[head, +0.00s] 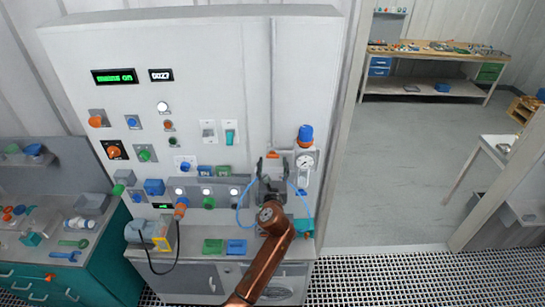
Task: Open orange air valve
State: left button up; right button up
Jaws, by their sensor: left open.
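A small orange piece, which looks like the air valve's handle (272,155), shows on the panel's right part, beside a vertical pipe and left of the round gauge (305,161). My left gripper (272,167) is in front of the panel just below the orange piece, with its fingers apart. The fingers appear to flank the space under the handle; I cannot tell whether they touch it. My gripper and wrist hide the valve's body. My right gripper is not in view.
A blue-topped regulator (305,134) sits above the gauge. Thin blue tubes (243,209) curve beside my gripper. Green (213,246) and blue (236,247) trays lie on the ledge below. Knobs and lamps fill the panel's left. Open floor (410,160) lies right, beyond the doorway.

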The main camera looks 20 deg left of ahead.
aim_at(273, 157)
pick_arm(q)
jog(key=shift+x, duration=1.75)
jog(key=shift+c, duration=0.7)
jog(key=c, duration=1)
